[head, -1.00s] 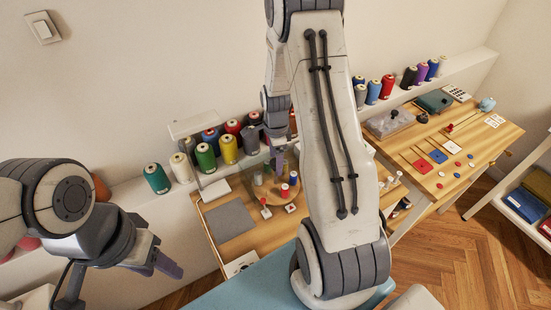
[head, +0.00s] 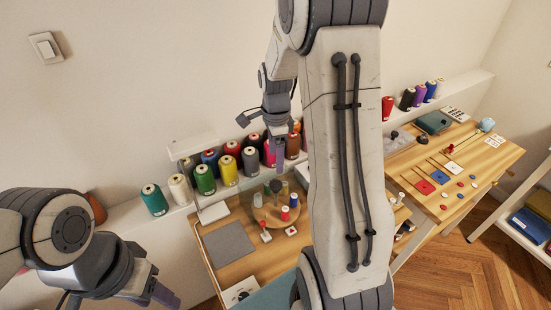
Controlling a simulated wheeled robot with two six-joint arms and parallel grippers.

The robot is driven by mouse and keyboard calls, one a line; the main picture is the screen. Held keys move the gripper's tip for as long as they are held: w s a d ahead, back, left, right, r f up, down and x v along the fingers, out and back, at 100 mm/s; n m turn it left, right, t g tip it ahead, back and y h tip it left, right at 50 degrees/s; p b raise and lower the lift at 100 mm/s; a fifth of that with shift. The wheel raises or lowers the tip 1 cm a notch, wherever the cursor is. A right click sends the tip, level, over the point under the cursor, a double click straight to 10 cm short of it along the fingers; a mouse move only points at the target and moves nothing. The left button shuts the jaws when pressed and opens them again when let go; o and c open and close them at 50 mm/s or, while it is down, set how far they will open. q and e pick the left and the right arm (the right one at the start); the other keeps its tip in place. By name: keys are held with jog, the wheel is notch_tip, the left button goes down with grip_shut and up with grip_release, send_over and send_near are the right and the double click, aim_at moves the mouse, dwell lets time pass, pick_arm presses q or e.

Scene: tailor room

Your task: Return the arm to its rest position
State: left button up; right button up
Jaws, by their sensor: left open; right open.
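My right arm crosses the middle of the head view, its pale link with two black cables close to the camera. My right gripper (head: 279,158) is open, points down and holds nothing that I can see. It is over the back of the sewing table (head: 236,277), above a round wooden stand (head: 262,218) with small thread spools. My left gripper (head: 160,294) is open and empty at the lower left, apart from the table, its tips near the bottom edge. The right arm hides part of the table and shelf.
Several large thread cones (head: 230,171) stand on a wall shelf behind the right gripper. A grey mat (head: 228,245) lies on the table. A second table (head: 490,160) with colored cards and buttons is at right. A white rack (head: 520,207) stands at the far right.

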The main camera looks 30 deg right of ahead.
dwell(0.3)
jog(key=s+a+r+n, duration=0.35)
jog(key=a+n, duration=0.35)
jog(key=a, duration=0.3)
jog(key=s+a+r+n, duration=0.2)
jog(key=s+a+n, duration=0.2)
jog(key=a+n, duration=0.4)
jog(key=s+a+n, duration=0.4)
jog(key=s+n, duration=0.3)
jog(key=s+a+r+n+y, duration=0.1)
jog(key=s+a+n, duration=0.3)
jog(key=s+n, duration=0.3)
jog(key=shift+s+a+r, duration=0.15)
jog(key=shift+s+a, duration=0.15)
jog(key=shift+a, duration=0.1)
